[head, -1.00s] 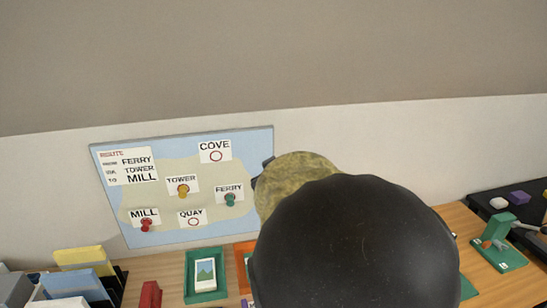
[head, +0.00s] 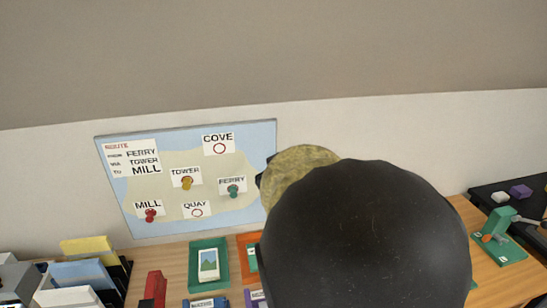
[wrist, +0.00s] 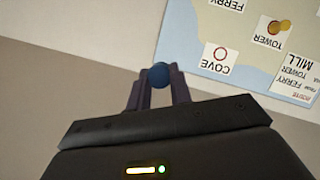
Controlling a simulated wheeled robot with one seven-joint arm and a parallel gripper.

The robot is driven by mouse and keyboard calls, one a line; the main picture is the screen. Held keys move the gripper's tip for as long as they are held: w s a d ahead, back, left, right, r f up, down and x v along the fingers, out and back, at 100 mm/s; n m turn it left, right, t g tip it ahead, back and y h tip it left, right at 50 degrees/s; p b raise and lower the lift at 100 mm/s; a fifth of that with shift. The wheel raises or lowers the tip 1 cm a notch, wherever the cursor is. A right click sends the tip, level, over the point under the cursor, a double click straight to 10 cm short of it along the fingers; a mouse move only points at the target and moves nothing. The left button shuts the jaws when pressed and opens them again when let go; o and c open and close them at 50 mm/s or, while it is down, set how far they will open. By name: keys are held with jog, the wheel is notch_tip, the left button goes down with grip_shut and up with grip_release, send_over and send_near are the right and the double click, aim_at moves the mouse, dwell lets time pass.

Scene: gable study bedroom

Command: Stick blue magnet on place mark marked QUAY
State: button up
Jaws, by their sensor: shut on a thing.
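My gripper (wrist: 158,92) is shut on the blue magnet (wrist: 158,74), a round blue piece between the fingertips in the wrist view. The map board (head: 240,200) stands against the wall in the head view. The QUAY mark (head: 196,210) is a white label with an empty red ring at the board's lower middle. It does not show in the wrist view. There the magnet is beside the board's edge, near the COVE label (wrist: 219,58), and apart from it. In the head view my arm hides the gripper and magnet.
A red magnet (head: 150,215) sits at MILL, a yellow one (head: 187,183) at TOWER and a green one (head: 233,189) at FERRY. COVE (head: 218,145) has an empty ring. Trays, including a green one (head: 194,273), and folders (head: 90,250) stand on the desk below.

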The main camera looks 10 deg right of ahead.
jog(key=s+p, duration=0.4)
jog(key=shift+r, duration=0.25)
dwell(0.6)
